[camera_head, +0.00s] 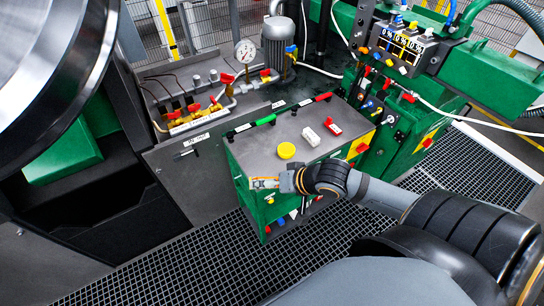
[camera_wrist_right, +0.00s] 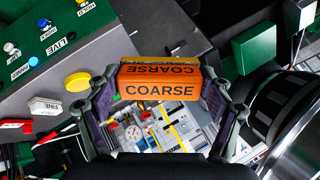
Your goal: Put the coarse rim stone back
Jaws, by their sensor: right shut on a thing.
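The coarse rim stone is an orange block marked COARSE (camera_wrist_right: 160,88) in the right wrist view. It sits between the two fingers of my right gripper (camera_wrist_right: 163,100), which is shut on it. In the head view the orange stone (camera_head: 262,183) shows small at the tip of my right gripper (camera_head: 280,182), in front of the green cabinet (camera_head: 245,195), apart from its top as seen. My left gripper is not in view.
The grey cabinet top (camera_head: 265,150) also bears a yellow round thing (camera_head: 286,150), a red block (camera_head: 333,126) and green and red bars along its back. A large metal wheel (camera_head: 50,70) stands at left. Grating (camera_head: 180,270) covers the floor.

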